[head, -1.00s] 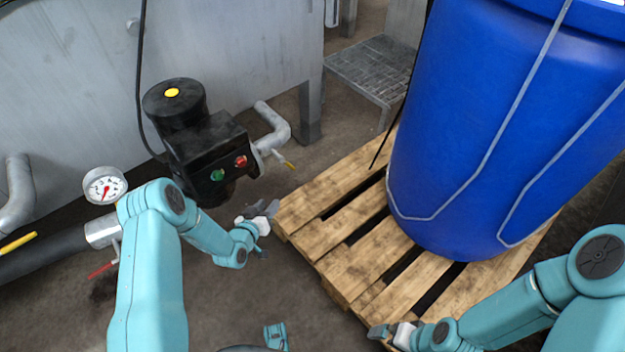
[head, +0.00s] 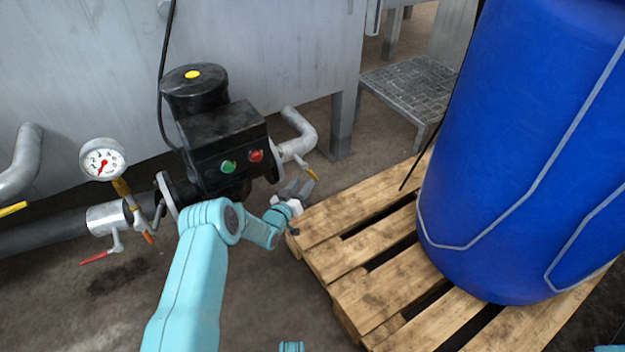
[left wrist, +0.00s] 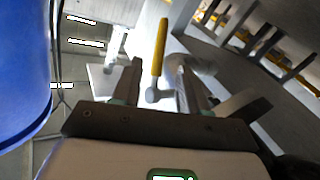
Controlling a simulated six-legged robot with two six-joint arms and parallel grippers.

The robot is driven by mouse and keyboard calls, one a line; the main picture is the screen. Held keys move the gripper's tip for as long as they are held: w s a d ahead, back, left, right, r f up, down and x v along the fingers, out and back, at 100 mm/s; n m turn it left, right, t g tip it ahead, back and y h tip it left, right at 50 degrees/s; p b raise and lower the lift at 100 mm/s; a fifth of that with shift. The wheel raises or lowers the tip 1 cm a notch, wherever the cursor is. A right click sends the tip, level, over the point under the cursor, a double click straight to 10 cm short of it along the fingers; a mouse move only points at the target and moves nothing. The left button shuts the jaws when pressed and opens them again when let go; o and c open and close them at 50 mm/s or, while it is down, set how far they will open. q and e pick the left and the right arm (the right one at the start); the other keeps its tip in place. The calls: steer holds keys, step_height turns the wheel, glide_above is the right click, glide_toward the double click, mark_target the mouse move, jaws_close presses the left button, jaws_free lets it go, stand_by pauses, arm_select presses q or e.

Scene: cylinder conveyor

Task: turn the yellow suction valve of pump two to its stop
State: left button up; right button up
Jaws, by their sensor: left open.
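The yellow suction valve handle (head: 312,173) sits on the grey pipe at the right of the black pump (head: 222,140). It also shows in the left wrist view (left wrist: 159,46), as a yellow lever on a grey stem. My left gripper (head: 300,187) is open, just below and beside the handle in the head view. In the left wrist view the handle stands ahead of and between the two fingers of my left gripper (left wrist: 158,68). I cannot tell whether they touch. My right gripper is out of view.
A wooden pallet (head: 345,268) with a blue drum (head: 520,150) stands close to the right of my left gripper. A grey tank wall (head: 90,70) is behind the pump. A gauge (head: 103,159) and a red-handled valve (head: 97,257) are at the left.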

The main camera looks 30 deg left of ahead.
mark_target(311, 173)
arm_select(q)
steer(key=w+b, duration=0.2)
steer(key=w, duration=0.4)
steer(key=shift+w+d+b, duration=0.1)
steer(key=shift+b, duration=0.3)
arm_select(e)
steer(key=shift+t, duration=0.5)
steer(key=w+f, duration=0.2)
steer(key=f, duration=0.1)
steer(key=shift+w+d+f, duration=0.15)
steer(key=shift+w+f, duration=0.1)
arm_select(q)
jaws_close()
